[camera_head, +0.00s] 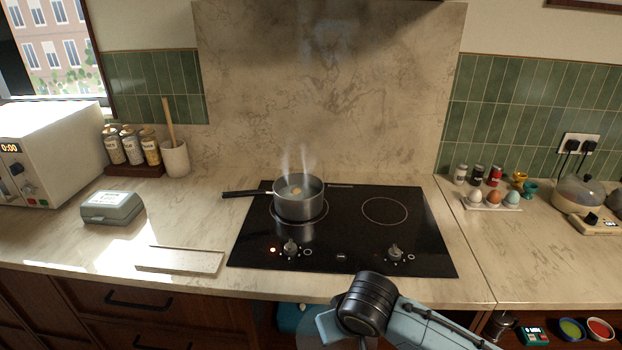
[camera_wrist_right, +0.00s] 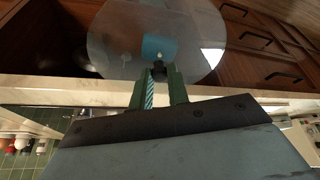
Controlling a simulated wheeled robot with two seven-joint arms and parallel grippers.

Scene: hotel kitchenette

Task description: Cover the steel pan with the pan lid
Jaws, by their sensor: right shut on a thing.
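The steel pan (camera_head: 298,203) stands on the left burner of the black cooktop in the head view, its dark handle pointing left. It has no cover, steam rises from it, and something pale yellow is inside. My right gripper (camera_wrist_right: 159,85) is shut on the dark knob of the round glass pan lid (camera_wrist_right: 112,45) in the right wrist view. In the head view the lid (camera_head: 314,332) shows faintly at the bottom edge, partly behind my right wrist. It is in front of the counter edge, apart from the pan. My left gripper is out of view.
The black cooktop (camera_head: 384,228) has a free right burner. A pale board (camera_head: 180,260) and a grey-green egg carton (camera_head: 112,206) lie to the left. An egg holder (camera_head: 491,202) and an egg cooker (camera_head: 578,194) stand to the right. Wooden drawers (camera_wrist_right: 262,62) are below the counter.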

